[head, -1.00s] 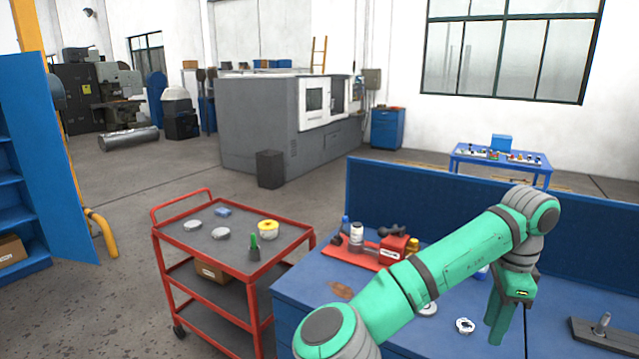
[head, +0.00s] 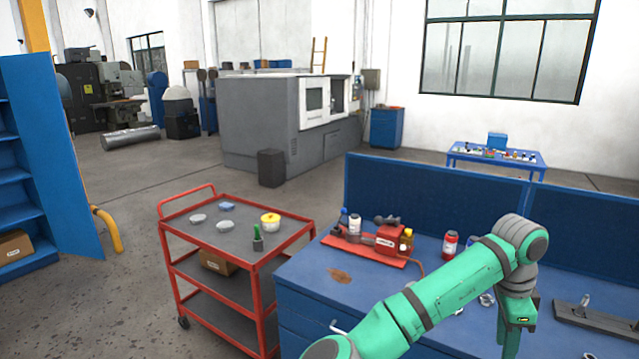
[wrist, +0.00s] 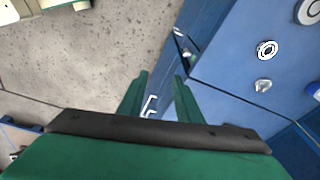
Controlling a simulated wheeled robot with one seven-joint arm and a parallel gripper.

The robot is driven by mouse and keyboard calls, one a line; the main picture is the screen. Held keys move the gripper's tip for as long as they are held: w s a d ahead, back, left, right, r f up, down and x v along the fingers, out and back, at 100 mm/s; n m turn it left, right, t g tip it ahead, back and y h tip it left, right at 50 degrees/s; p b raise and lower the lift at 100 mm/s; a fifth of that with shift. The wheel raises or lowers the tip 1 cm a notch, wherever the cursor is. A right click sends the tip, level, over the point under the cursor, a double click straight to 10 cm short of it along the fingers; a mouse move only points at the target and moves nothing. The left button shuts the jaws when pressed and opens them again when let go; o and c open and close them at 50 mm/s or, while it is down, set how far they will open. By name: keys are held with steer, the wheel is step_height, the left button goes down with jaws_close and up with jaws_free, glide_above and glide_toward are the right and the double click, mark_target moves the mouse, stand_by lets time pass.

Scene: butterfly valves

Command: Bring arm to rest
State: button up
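My green arm (head: 410,315) reaches from the bottom of the head view up to its wrist joint at the right, in front of the blue bench (head: 335,310). My gripper (head: 505,345) hangs below that joint, partly cut off by the lower edge of the picture. In the wrist view, my gripper (wrist: 160,85) has its two green fingers apart with nothing between them. Beyond the fingers are the bench's drawer front with white handles and the grey floor. It touches nothing that I can see.
On the bench stand a red fixture (head: 370,247), a red-and-white bottle (head: 450,244) and a dark plate with a valve part (head: 595,318). Small round parts (wrist: 267,49) lie on the bench top. A red cart (head: 240,225) stands left of the bench, with open floor beyond.

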steer(key=s+d+f+n+t+h, duration=0.1)
steer(key=s+d+f+n+h, duration=0.2)
steer(key=d+f+h, duration=0.35)
steer(key=s+d+f+n+h, duration=0.2)
steer(key=s+d+f+h, duration=0.15)
steer(key=f, duration=0.55)
steer(key=s+a+f+n+t, duration=0.2)
steer(key=a+f+n+t, duration=0.65)
steer(key=a+n, duration=0.2)
steer(key=s+a+f+n+t+y, duration=0.2)
steer(key=s+a+f+n+y, duration=0.15)
steer(key=s+a, duration=0.6)
steer(key=s+a+f+n+t+y, duration=0.3)
steer(key=s+a+y, duration=0.1)
steer(key=a, duration=1)
steer(key=s+a+r+y, duration=0.2)
steer(key=s+a+r, duration=0.2)
steer(key=s+a, duration=0.3)
steer(key=s+a+r+t+y, duration=0.1)
steer(key=s+a+r+y, duration=0.1)
steer(key=s+a+r, duration=0.3)
steer(key=s+a, duration=0.3)
steer(key=s, duration=0.1)
steer(key=shift+m, duration=0.3)
